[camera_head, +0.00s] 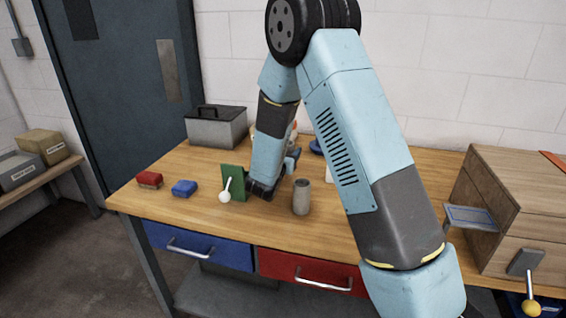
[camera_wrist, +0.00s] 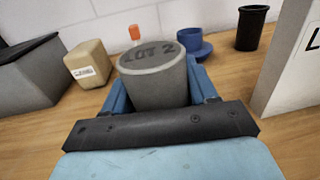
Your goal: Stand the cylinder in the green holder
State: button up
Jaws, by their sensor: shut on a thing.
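In the wrist view my gripper (camera_wrist: 152,92) is shut on a grey cylinder (camera_wrist: 152,80) whose flat top reads "LOT 2". The cylinder looks upright between the blue fingers. Its lower part is hidden by the gripper, so I cannot tell whether it touches the table. In the head view my gripper (camera_head: 280,172) is low over the middle of the table, and my arm hides most of what it holds. A green upright panel (camera_head: 233,180) stands just left of it. I cannot tell whether this panel belongs to the green holder; no other green thing shows.
A grey cup-like cylinder (camera_head: 301,198) stands right of my gripper. A blue round holder (camera_wrist: 190,44), a black cup (camera_wrist: 252,28), a tan block (camera_wrist: 90,64) and a white box (camera_wrist: 292,60) lie around. A white-knobbed lever (camera_head: 225,195) fronts the panel. A wooden cabinet (camera_head: 515,205) stands right.

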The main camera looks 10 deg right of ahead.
jog(key=shift+w+a+f, duration=0.1)
jog(key=shift+w+f, duration=0.25)
jog(key=shift+f, duration=1.65)
jog(key=o, duration=1.4)
